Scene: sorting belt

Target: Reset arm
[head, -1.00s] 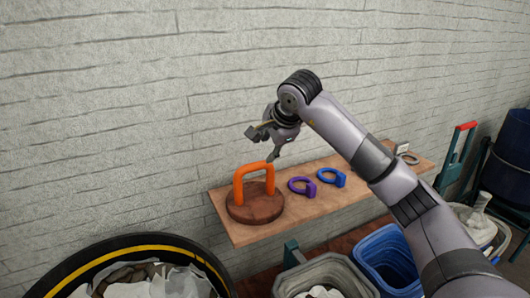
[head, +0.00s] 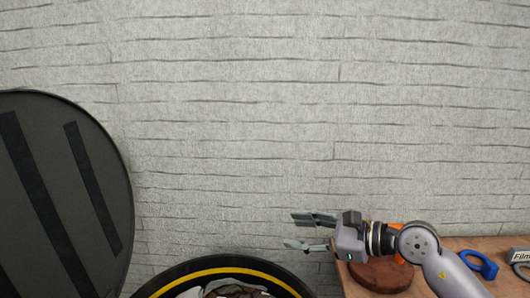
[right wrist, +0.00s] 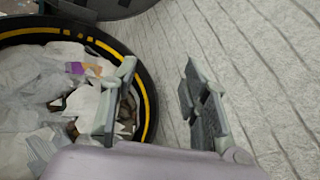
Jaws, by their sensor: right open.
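My right gripper (head: 298,231) is open and empty, with its fingers pointing left in front of the wall, above the right side of the round bin. In the right wrist view its two fingers (right wrist: 157,85) stand well apart with nothing between them. My right arm comes in from the lower right and passes in front of the wooden shelf (head: 495,244). My left gripper is not in view.
The black bin (head: 235,262) with a yellow stripe holds crumpled litter. A large dark round panel (head: 60,200) stands at left. A brown disc (head: 380,277) with an orange handle, partly hidden, a blue ring (head: 481,265) and a "Film" item (head: 520,257) are on the shelf.

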